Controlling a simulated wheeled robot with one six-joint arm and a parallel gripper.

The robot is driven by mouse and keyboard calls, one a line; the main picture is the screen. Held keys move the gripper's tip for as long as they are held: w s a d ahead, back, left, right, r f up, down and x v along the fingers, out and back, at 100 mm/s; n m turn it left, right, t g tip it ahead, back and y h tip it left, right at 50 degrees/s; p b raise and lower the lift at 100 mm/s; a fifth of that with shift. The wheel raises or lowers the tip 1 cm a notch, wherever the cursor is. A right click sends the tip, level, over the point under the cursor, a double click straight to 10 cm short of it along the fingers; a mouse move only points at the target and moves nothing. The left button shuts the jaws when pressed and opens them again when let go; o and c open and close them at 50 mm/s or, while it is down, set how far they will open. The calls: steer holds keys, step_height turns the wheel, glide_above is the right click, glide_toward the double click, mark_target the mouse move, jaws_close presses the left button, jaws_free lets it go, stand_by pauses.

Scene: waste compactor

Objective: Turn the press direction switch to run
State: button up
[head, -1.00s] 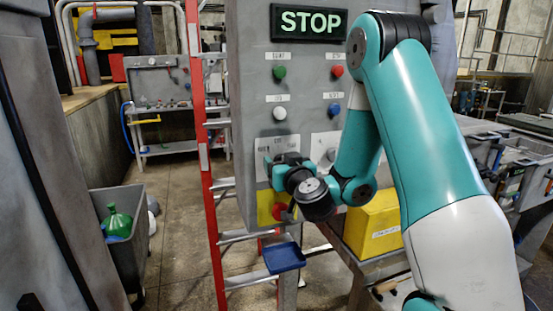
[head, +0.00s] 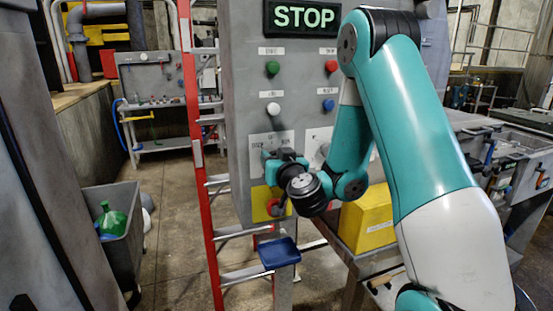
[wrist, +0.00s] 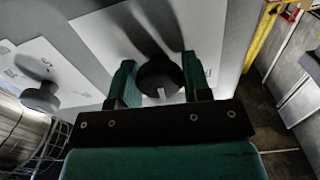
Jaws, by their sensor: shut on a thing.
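The grey control panel (head: 300,90) fills the middle of the head view, with a lit STOP sign (head: 305,18) at its top. My gripper (head: 270,158) is at the lower left part of the panel, over a white label plate. In the wrist view, the two green fingers of my gripper (wrist: 160,85) stand on either side of a round black switch knob (wrist: 158,74) with a white mark, and are shut on it. The mark points toward the gripper body. In the head view, my gripper hides the knob. The plate's lettering is too small to read surely.
A second dark knob (wrist: 40,98) sits on the neighbouring plate. Green (head: 272,68), red (head: 331,66), white (head: 274,109) and blue (head: 328,104) buttons are above. A red emergency button (head: 275,207) on yellow is just below my gripper. A red ladder (head: 193,110) stands left of the panel.

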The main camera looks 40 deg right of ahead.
steer(key=m, duration=0.4)
steer(key=shift+m, duration=2.6)
steer(key=o, duration=0.9)
steer(key=shift+s, duration=0.15)
